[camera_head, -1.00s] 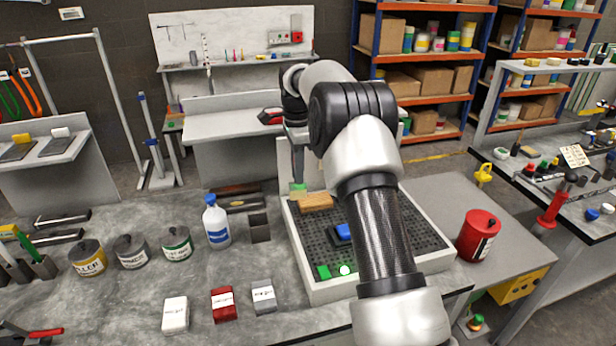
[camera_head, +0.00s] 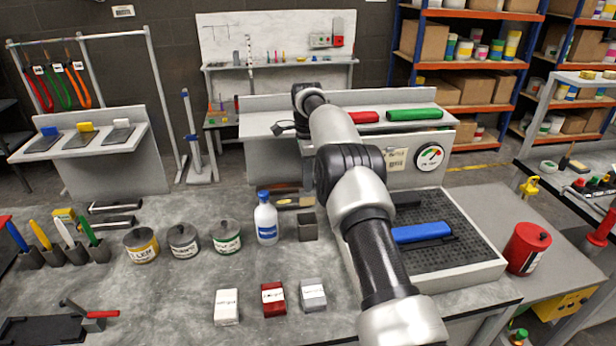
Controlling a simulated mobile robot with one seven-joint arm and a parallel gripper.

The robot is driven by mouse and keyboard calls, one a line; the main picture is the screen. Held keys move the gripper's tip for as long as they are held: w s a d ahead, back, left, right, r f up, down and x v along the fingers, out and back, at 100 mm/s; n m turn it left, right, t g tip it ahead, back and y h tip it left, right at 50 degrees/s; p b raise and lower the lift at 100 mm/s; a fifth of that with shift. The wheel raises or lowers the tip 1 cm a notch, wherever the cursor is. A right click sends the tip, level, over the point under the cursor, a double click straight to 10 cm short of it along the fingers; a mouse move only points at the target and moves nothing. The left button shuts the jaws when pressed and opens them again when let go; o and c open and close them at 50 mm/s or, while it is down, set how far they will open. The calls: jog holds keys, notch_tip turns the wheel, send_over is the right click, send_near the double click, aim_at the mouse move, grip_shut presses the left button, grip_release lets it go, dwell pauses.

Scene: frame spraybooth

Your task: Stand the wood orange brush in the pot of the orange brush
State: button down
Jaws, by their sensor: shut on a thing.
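My gripper (camera_head: 284,128) is a small dark shape at the far end of my arm, in front of the rear bench. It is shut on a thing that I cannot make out. I cannot pick out the wood orange brush; it may be in my gripper or behind my arm. A dark square pot (camera_head: 307,228) stands on the grey table, right of the white bottle, with no brush rising from it. Several dark pots (camera_head: 77,254) at the left hold brushes with blue, yellow, white and green handles. No orange mark is readable on any pot.
A white bottle (camera_head: 265,219) with a blue cap and several labelled tins (camera_head: 184,241) stand beside the pot. Small boxes (camera_head: 272,298) lie in front. A red can (camera_head: 527,249) stands further right.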

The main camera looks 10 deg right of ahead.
aim_at(307, 205)
jog(key=shift+f, duration=2.4)
jog(key=shift+f+b, duration=0.95)
jog(key=shift+f, duration=1.3)
jog(key=shift+f+b, duration=0.5)
jog(key=shift+f, duration=0.5)
jog(key=c, duration=1.6)
grip_release()
jog(key=shift+c, duration=0.2)
notch_tip(307, 205, up, 12)
jog(key=shift+p, duration=0.45)
